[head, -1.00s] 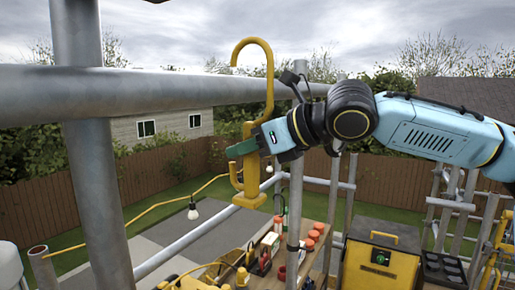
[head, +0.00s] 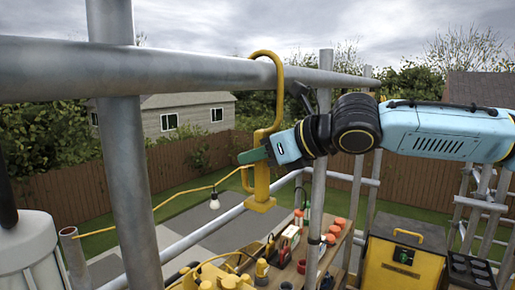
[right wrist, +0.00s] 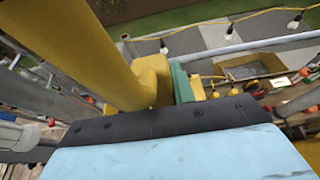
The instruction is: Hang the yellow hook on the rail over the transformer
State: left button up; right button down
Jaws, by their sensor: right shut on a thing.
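The yellow hook (head: 279,95) hangs upright in the head view, its curved top looped over the grey horizontal rail (head: 190,71). Its shank is in front of the rail, and its tip goes out of sight behind the rail's upper edge. I cannot tell whether the loop touches the rail. My right gripper (head: 260,152) is shut on the hook's lower body, below the rail. In the right wrist view the hook (right wrist: 150,78) shows large beside a green fingertip. A yellow box with a handle, apparently the transformer (head: 390,262), stands lower right. My left gripper is out of view.
An upright pole (head: 128,170) crosses the rail at left, another (head: 319,165) at right. A yellow cable with a bulb (head: 214,201) runs behind the hook. A wooden bench (head: 318,262) with tools and orange-topped items is below. A fence (head: 60,190) stands behind.

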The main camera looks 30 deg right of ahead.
jog(key=shift+f, duration=0.15)
jog(key=c, duration=1.1)
grip_release()
jog(key=shift+s+d+r, duration=0.2)
jog(key=shift+s+r, duration=0.05)
jog(key=shift+s, duration=0.15)
jog(key=b+v, duration=0.1)
jog(key=v, duration=1.1)
jog(key=shift+s+b, duration=0.25)
jog(key=shift+b, duration=0.1)
